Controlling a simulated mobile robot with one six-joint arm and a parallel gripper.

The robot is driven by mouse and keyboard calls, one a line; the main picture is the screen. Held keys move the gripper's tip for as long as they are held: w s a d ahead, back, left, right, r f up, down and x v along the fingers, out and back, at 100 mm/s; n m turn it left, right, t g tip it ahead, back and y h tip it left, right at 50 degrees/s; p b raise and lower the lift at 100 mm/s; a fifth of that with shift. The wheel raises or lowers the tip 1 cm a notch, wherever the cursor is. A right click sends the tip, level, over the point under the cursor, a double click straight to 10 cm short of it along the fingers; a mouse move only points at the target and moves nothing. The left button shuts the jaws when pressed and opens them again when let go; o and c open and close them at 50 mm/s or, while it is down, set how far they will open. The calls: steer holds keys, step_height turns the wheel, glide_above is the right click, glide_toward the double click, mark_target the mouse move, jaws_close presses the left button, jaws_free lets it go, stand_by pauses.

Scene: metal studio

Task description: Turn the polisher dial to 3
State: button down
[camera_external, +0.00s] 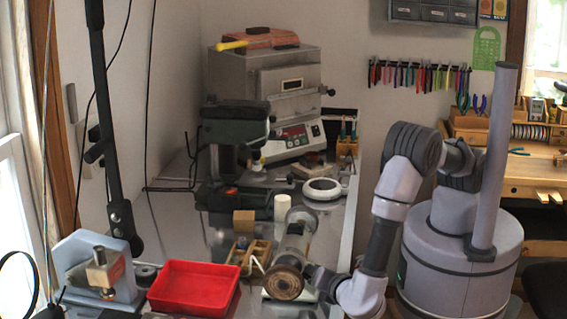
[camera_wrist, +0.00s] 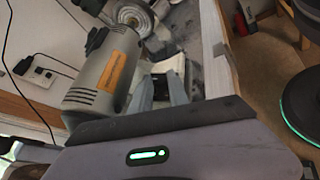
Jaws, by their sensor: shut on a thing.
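The polisher (camera_external: 296,243) is a grey motor body with a round, brownish wheel at its near end, standing on the metal bench. In the wrist view its grey housing (camera_wrist: 108,72) with an orange label lies left of my fingers. My gripper (camera_external: 312,273) is at the polisher's right side, low down near the wheel end. In the wrist view my gripper (camera_wrist: 160,88) has its two grey fingers close beside the housing, shut on the dial. The dial is hidden by the fingers, and its setting cannot be read.
A red tray (camera_external: 194,287) and a wooden holder (camera_external: 250,255) stand left of the polisher. A green drill press (camera_external: 233,150) and a grey furnace (camera_external: 265,90) are behind it. In the wrist view the bench edge (camera_wrist: 215,45) runs right of my fingers.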

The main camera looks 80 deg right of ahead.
stand_by(0.4)
steer(key=c, duration=1.3)
jaws_free()
steer(key=shift+o, duration=0.2)
